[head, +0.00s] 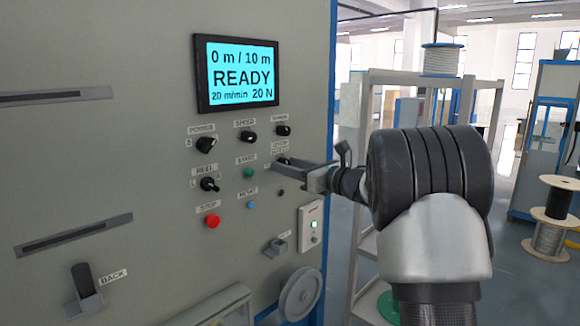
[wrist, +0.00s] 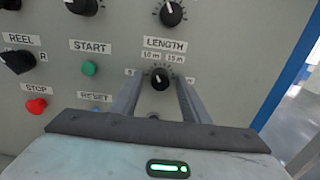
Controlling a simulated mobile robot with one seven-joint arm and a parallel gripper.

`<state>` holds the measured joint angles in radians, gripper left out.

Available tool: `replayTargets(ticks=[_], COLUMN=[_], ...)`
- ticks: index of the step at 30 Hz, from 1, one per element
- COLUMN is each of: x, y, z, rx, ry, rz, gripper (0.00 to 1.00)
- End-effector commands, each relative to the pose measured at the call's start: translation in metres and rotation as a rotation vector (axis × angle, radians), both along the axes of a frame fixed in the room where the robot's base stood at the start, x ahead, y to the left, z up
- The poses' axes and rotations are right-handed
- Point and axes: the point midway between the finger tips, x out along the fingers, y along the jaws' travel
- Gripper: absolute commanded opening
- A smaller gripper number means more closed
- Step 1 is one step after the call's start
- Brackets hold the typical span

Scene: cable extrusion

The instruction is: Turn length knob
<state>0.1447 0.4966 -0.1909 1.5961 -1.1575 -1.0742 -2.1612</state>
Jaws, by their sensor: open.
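The length knob (wrist: 160,77) is a small black knob with a white pointer line, below the LENGTH label (wrist: 165,44) with its 10 m and 15 m marks. The pointer looks roughly upright, tilted slightly. My gripper (wrist: 158,88) is open, with one finger to the left and one to the right of the knob in the wrist view. I cannot tell whether the fingers touch it. In the head view my gripper (head: 283,172) reaches the panel from the right and partly hides the knob (head: 283,161). The screen (head: 237,74) reads 0 m / 10 m, READY, 20 m/min, 20 N.
Close by on the panel are a green start button (head: 249,172), a blue reset button (head: 251,205), a red stop button (head: 212,221), the reel switch (head: 210,184), and the speed knob (head: 247,136). Another knob (wrist: 171,13) sits directly above the length knob. A shelf rack stands behind my arm.

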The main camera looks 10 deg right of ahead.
Motion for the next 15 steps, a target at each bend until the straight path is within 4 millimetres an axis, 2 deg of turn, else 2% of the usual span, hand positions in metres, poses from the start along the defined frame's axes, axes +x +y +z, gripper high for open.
replayTargets(ticks=[1, 8, 15], x=[-0.0002, -0.0003, -0.0004], y=[-0.0001, -0.0003, -0.0004], z=[0.0001, 0.0002, -0.0002], rx=[0.0, 0.0, 0.011], ry=[0.0, 0.0, 0.008], rz=[0.0, 0.0, 0.0], gripper=[0.42, 0.03, 0.01])
